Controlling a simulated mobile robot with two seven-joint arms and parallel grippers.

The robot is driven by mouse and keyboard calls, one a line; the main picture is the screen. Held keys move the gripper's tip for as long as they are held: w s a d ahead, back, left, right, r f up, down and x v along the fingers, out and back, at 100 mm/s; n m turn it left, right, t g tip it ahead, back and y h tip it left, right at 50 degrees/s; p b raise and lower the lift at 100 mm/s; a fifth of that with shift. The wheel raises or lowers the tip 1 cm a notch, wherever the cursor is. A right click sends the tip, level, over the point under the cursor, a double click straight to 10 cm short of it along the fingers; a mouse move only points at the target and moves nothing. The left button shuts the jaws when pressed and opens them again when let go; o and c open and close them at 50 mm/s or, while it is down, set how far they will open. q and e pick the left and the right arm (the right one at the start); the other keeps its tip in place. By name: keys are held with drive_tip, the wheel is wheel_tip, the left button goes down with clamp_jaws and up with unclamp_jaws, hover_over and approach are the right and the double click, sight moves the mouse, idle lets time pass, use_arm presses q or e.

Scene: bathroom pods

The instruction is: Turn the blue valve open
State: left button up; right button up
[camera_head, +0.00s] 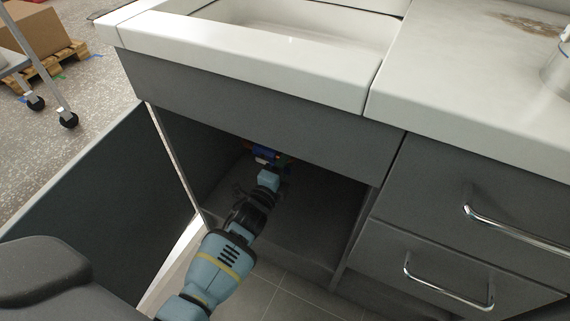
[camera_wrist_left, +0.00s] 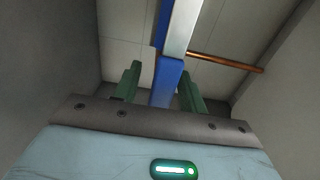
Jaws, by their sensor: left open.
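The blue valve (camera_head: 263,151) sits deep inside the open cabinet under the sink, partly hidden in shadow and behind my left gripper. In the left wrist view its blue handle (camera_wrist_left: 167,82) reaches down between the two green fingers. My left gripper (camera_wrist_left: 161,82) is open, with a finger on each side of the handle. Gaps show beside the handle; I cannot tell whether either finger touches it. In the head view my left gripper (camera_head: 272,168) is inside the cabinet, right at the valve. My right gripper is not in view.
The cabinet door (camera_head: 95,200) stands open at left. The sink counter (camera_head: 240,62) hangs over the opening. Drawers with metal handles (camera_head: 450,290) are at right. A copper pipe (camera_wrist_left: 225,62) runs right of the valve in the left wrist view, near the cabinet walls.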

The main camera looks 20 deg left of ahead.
use_arm(q)
drive_tip(key=s+p, duration=0.2)
drive_tip(key=s, duration=0.5)
drive_tip(key=shift+s, duration=0.4)
drive_tip(key=shift+a, duration=0.1)
drive_tip(key=shift+f, duration=0.1)
